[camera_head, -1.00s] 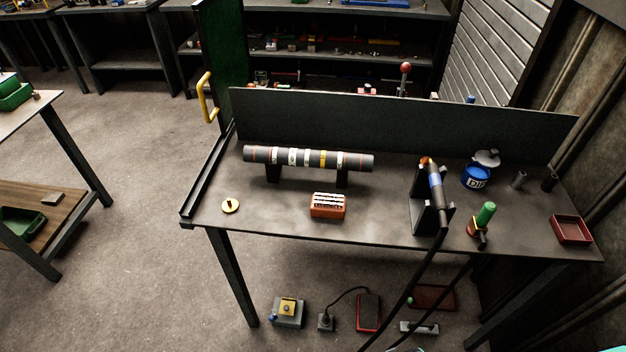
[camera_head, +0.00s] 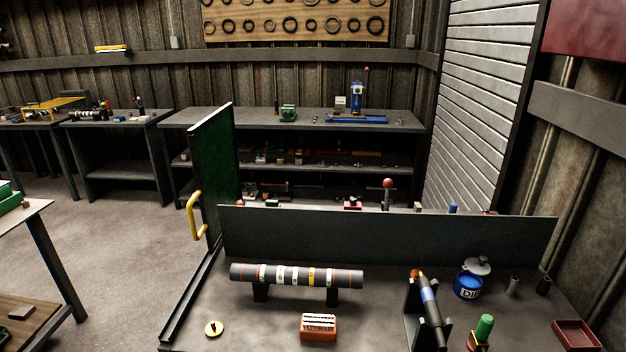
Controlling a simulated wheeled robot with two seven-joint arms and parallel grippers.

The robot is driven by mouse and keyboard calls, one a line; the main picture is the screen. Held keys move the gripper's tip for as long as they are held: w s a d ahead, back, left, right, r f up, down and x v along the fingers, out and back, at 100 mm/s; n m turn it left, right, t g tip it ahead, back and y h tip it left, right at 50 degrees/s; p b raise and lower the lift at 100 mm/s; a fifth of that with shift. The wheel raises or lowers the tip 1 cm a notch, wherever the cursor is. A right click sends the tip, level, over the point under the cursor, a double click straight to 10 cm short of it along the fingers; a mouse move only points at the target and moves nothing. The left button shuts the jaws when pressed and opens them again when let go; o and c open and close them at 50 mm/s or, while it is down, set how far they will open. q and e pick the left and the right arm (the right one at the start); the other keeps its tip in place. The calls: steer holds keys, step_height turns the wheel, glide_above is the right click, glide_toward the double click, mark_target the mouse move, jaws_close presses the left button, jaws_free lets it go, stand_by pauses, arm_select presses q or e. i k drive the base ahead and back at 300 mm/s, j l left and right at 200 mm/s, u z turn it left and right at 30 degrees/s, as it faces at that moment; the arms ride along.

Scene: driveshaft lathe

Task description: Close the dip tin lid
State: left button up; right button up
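The dip tin (camera_head: 467,286) is a blue round tin with white lettering, standing at the right rear of the workbench, in front of the grey back panel. Its grey lid (camera_head: 478,266) with a small knob sits tilted at the top of the tin, raised toward the back rather than flat over the opening. The tin's inside is too small to make out. Neither of my grippers shows in the head view.
On the bench (camera_head: 262,334) stand a banded shaft (camera_head: 296,275) on supports, an orange block (camera_head: 319,326), a torch-like tool (camera_head: 429,298) in a stand, a green-handled item (camera_head: 484,328), small grey cylinders (camera_head: 513,286) and a red tray (camera_head: 577,335). A green door with yellow handle (camera_head: 195,215) stands left.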

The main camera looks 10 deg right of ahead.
mark_target(480, 267)
steer(key=z, duration=1.3)
